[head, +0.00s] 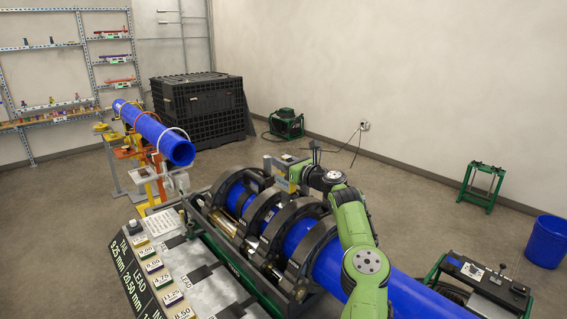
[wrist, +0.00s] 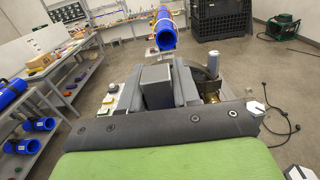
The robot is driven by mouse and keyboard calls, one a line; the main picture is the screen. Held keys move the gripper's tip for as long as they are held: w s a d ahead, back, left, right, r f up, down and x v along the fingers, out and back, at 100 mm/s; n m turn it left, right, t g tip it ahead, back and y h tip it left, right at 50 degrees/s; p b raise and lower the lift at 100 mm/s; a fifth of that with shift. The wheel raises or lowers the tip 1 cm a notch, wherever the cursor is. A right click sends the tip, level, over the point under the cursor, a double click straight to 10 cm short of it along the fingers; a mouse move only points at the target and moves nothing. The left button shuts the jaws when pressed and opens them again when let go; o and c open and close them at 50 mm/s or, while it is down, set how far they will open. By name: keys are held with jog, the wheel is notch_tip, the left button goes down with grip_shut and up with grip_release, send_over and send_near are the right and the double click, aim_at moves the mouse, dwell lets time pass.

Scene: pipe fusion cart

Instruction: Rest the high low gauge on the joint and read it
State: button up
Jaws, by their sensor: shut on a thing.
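My gripper (head: 292,168) is above the far part of the fusion machine's dark clamp rings (head: 318,222), at the end of my green arm. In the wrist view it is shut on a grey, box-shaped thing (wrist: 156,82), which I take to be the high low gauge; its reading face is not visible. The blue pipe (head: 334,267) runs through the clamps. The joint itself is hidden by the rings and my arm, and I cannot tell whether the gauge touches the pipe.
A sloped board (head: 133,277) with number tiles and readings stands at the front left. Another blue pipe (head: 177,150) rests on orange stands behind.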

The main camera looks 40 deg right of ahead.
jog(key=shift+f+b, duration=0.55)
jog(key=shift+f, duration=0.25)
dwell(2.6)
